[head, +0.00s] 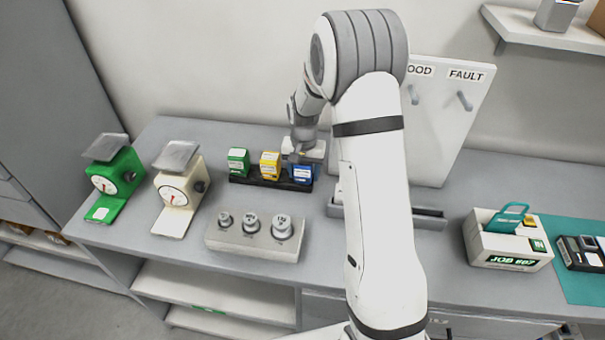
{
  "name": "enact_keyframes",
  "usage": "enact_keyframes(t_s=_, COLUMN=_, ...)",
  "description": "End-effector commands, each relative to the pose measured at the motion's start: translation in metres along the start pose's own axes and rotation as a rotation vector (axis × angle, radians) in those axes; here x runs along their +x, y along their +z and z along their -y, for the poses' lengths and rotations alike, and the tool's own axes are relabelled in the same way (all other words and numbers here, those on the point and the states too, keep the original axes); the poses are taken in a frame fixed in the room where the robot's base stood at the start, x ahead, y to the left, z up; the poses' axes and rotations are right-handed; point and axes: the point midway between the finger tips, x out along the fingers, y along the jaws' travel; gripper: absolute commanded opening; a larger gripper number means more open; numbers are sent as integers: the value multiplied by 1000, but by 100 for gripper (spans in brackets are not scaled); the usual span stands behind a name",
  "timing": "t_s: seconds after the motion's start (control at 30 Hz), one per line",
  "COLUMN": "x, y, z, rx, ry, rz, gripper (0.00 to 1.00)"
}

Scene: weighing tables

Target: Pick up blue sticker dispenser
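The blue sticker dispenser (302,174) stands at the right end of a black rack (259,180) on the table. A yellow dispenser (270,165) and a green dispenser (238,161) stand to its left in the same rack. My gripper (303,158) is directly over the blue dispenser, pointing down. It covers the dispenser's top and back. The fingers are small and partly hidden, so I cannot tell whether they touch or grip the dispenser.
A green scale (119,171) and a cream scale (175,192) stand at the left. A block of weights (252,239) sits in front of the rack. My arm hides part of a grey tray (428,217) and the GOOD/FAULT board (450,120). A JOB box (507,246) is at the right.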

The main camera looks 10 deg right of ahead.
Motion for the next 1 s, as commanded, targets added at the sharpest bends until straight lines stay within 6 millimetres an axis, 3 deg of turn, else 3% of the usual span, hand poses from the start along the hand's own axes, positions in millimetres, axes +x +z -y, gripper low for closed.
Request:
enact_keyframes(t_s=0.43, x=0, y=0, z=1, rx=-1, ry=0, rz=0, gripper=19)
enact_keyframes(t_s=0.73, x=-6, y=0, z=1, rx=-2, ry=-1, rz=-2, gripper=18)
enact_keyframes(t_s=1.0, x=-54, y=0, z=2, rx=-2, ry=-3, rz=-6, gripper=18)
